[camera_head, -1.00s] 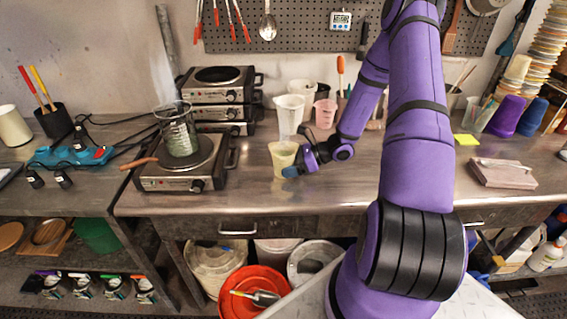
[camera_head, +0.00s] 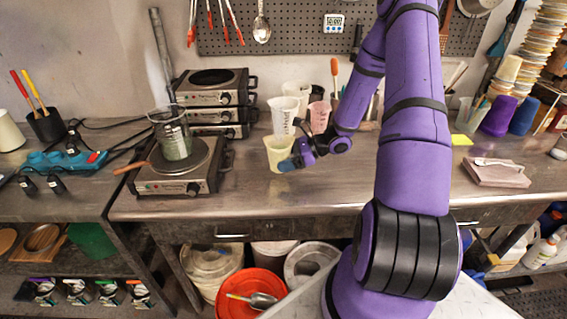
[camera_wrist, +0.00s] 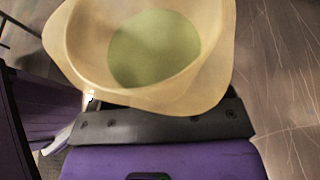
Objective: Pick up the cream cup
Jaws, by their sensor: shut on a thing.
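The cream cup (camera_head: 277,149) is a pale yellow-cream beaker in the middle of the bench, in front of the white cups. In the wrist view the cream cup (camera_wrist: 215,75) fills the upper middle, and greenish contents or a green bottom show inside. My purple gripper (camera_head: 291,163) reaches it from the right and is shut on it near its lower part. The far finger is hidden behind or by the cup. The cup looks upright; whether its base touches the bench is hard to tell.
A white cup (camera_head: 282,116) and a pink cup (camera_head: 320,117) stand close behind. A hot plate (camera_head: 152,183) with a glass beaker (camera_head: 170,125) is to the left. The bench front (camera_head: 330,188) is clear.

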